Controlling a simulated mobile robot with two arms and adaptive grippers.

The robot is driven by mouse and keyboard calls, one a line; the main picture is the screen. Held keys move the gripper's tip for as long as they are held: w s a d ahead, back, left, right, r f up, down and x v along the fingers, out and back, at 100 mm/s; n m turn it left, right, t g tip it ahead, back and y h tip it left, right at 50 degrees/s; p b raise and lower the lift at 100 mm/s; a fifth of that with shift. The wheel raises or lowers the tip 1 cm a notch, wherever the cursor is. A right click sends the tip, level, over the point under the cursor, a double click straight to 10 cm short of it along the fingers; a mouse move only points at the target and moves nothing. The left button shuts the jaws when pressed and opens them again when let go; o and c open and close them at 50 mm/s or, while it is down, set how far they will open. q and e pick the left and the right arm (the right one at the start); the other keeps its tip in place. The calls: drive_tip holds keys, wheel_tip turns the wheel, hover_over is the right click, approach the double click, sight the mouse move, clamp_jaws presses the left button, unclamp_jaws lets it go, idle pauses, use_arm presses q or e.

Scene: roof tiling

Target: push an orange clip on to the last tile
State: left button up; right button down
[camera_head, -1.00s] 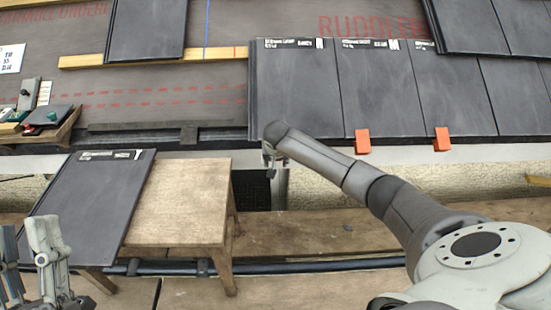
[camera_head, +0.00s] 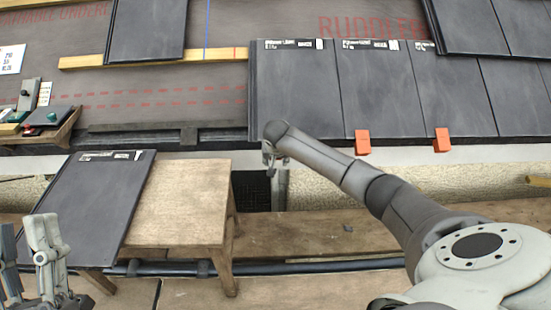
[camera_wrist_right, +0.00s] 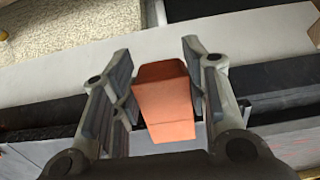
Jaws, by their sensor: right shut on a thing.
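The last tile (camera_head: 295,95) is the dark grey tile at the left end of the laid row, with a white label along its top. My right gripper (camera_wrist_right: 163,95) is shut on an orange clip (camera_wrist_right: 165,100), which sits between its fingers in the right wrist view. In the head view this gripper (camera_head: 269,160) is just below the tile's lower edge, near its left corner. My arm hides the clip there, so I cannot tell whether it touches the tile. My left gripper (camera_head: 25,235) is at the lower left, its fingers apart and empty.
Two orange clips (camera_head: 362,142) (camera_head: 441,140) sit on the lower edge of the row farther right. A loose tile (camera_head: 85,200) lies on a wooden table (camera_head: 185,200) at the left. A wooden batten (camera_head: 200,58) crosses the underlay.

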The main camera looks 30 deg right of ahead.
use_arm(q)
drive_tip(key=shift+f+y, duration=0.3)
use_arm(e)
drive_tip(key=shift+w+d+r, duration=0.2)
drive_tip(key=shift+w+r, duration=0.15)
drive_tip(key=shift+w, duration=0.05)
use_arm(q)
drive_tip(key=shift+w, duration=0.1)
use_arm(e)
drive_tip(key=c, duration=1.2)
unclamp_jaws()
use_arm(q)
drive_tip(key=shift+r, duration=0.2)
use_arm(e)
drive_tip(key=o, duration=0.5)
drive_tip(key=shift+s+f, duration=0.1)
drive_tip(key=shift+c, duration=0.2)
use_arm(q)
drive_tip(key=shift+f, duration=0.1)
